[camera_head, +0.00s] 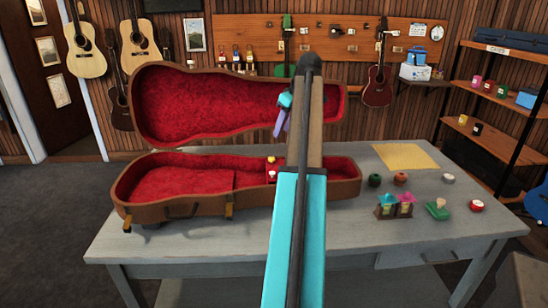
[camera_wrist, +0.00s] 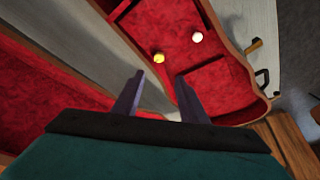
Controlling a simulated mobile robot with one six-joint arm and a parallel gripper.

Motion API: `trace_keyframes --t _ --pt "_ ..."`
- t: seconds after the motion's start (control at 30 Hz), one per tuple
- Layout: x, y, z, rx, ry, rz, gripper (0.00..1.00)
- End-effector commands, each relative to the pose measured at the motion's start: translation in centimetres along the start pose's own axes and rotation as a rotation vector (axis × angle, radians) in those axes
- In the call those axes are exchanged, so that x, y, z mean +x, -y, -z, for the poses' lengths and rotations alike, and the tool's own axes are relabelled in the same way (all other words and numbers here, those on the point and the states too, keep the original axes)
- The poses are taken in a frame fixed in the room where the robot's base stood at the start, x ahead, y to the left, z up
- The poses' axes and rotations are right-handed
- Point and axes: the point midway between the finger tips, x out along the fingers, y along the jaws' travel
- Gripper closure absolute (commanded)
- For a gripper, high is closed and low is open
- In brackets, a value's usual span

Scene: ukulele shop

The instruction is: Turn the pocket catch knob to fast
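The open instrument case has a brown shell and red lining; its lower half (camera_head: 185,182) lies on the table. On the case's inner divider are a small yellow knob (camera_head: 271,159) and a pale white knob (camera_head: 272,175). In the wrist view the yellow knob (camera_wrist: 159,57) and white knob (camera_wrist: 197,37) sit apart on the red lining. I cannot tell from markings which is the pocket catch knob, nor its setting. My gripper (camera_wrist: 158,95) is open and empty, its purple fingers apart, with the knobs beyond the fingertips. In the head view my gripper (camera_head: 280,122) is partly hidden by my arm.
The raised lid (camera_head: 210,100) stands behind the lower case. On the grey table (camera_head: 400,235) to the right are a yellow sheet (camera_head: 404,156), several small round pots, two small colourful figures (camera_head: 395,204) and a green block (camera_head: 437,209). The table front is clear.

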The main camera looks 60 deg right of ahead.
Motion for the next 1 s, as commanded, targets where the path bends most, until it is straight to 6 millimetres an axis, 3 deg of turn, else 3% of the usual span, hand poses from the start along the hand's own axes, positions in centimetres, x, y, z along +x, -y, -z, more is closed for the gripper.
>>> trace_keyframes --t 0.47,1.0 --pt "0.9 -0.7 -0.6 0.012 0.000 -0.005 0.61" --pt "7.9 -0.7 -0.7 0.013 0.002 -0.004 0.61"
